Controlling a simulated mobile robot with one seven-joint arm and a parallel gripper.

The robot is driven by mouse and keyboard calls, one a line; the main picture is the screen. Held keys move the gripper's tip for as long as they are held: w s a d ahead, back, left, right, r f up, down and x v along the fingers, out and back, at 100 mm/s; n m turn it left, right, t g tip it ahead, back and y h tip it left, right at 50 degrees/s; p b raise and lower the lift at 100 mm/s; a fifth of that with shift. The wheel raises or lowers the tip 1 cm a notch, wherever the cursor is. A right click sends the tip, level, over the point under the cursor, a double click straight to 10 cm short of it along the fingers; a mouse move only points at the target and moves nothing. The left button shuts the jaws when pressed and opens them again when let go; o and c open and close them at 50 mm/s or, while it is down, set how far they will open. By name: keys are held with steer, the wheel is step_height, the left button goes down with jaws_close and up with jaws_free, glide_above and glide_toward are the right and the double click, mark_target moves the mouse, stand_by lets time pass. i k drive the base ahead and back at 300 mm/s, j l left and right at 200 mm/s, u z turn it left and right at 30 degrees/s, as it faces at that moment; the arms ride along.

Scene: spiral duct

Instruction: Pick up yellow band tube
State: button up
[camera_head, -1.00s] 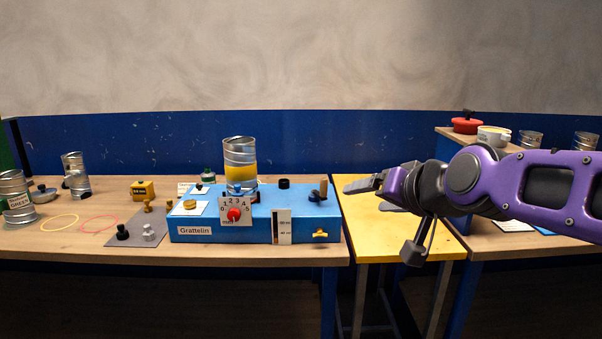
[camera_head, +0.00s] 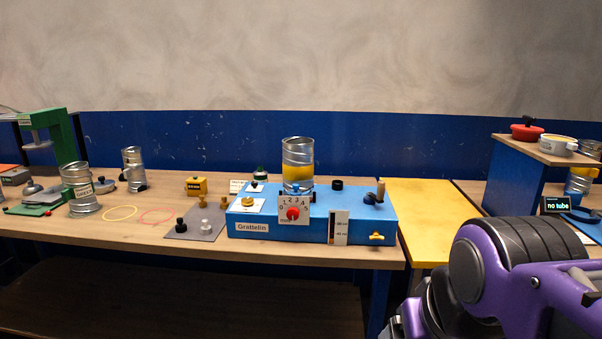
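A metal spiral tube with a yellow band (camera_head: 298,172) stands upright on the blue Grattelin machine (camera_head: 285,227), behind its numbered dial. The band is around its lower half. At the right edge, another tube-like piece (camera_head: 581,181) with yellow on it shows behind a small "no tube" display; it is partly cut off. My purple arm fills the lower right. Only a grey part, perhaps of my gripper (camera_head: 396,326), shows at the bottom edge. Its fingertips are hidden or out of frame, well apart from the tube on the machine.
Plain spiral tubes (camera_head: 82,190) stand on the left of the wooden bench, near a green press (camera_head: 65,145). Yellow and pink rings and several small knobs lie between. A bare yellow table (camera_head: 430,212) adjoins the machine's bench. A red pot (camera_head: 527,131) sits on a raised shelf.

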mark_target(297, 152)
steer(key=i+j, duration=0.35)
steer(key=i, duration=0.15)
steer(key=i+j+z, duration=0.1)
steer(key=i+j, duration=0.25)
steer(key=i, duration=0.1)
